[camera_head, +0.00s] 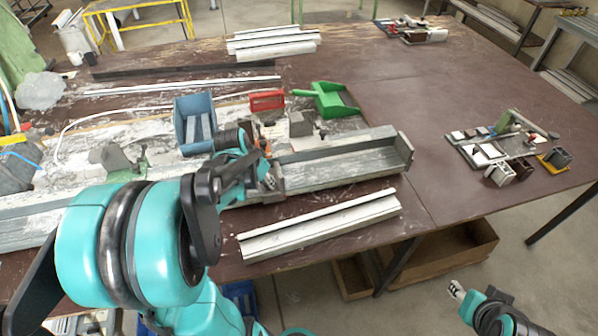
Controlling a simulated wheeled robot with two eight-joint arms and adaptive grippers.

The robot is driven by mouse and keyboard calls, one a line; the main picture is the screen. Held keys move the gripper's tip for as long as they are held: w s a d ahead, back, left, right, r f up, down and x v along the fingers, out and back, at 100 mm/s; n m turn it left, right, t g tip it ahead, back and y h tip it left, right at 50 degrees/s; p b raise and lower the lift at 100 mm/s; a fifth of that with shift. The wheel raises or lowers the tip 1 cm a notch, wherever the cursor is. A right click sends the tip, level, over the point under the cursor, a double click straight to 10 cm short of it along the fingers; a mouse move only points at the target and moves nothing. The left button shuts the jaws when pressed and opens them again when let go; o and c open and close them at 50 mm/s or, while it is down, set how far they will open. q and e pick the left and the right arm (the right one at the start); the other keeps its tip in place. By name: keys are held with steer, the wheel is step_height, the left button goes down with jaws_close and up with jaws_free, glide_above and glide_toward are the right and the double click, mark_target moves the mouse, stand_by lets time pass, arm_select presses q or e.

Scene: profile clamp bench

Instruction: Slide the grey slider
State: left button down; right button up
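A long grey metal profile clamp (340,165) lies across the bench, with a raised end plate at its right end. A small grey block (301,124) stands at its back edge, and another grey block (112,158) with a green part stands on its left stretch. I cannot tell which one is the grey slider. My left gripper (268,180) is over the clamp's middle, close to its orange part, and its own arm partly hides it. I cannot tell whether it touches anything. My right gripper (456,290) is low at the right, beyond the bench's front edge, with nothing visible in it.
A blue bin (195,124), a red holder (267,100) and a green scoop-like tray (328,99) stand behind the clamp. Loose white profiles (320,225) lie in front. A tool board (508,147) sits at the right. The brown tabletop (420,110) between is clear.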

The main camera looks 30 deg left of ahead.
arm_select(q)
steer(key=s+a, duration=1.7)
steer(key=s, duration=0.1)
steer(key=shift+a, duration=0.4)
steer(key=c, duration=1.6)
jaws_free()
steer(key=v, duration=1.2)
steer(key=w+d, duration=0.9)
steer(key=d, duration=0.1)
steer(key=w+d+f+t, duration=0.1)
steer(key=w+d, duration=0.1)
steer(key=d, duration=1.2)
steer(key=w+d+f+t, duration=0.1)
steer(key=w+d+f, duration=0.1)
steer(key=d, duration=1.3)
steer(key=shift+w+f+t, duration=0.25)
steer(key=shift+w+t, duration=0.15)
steer(key=shift+w, duration=0.3)
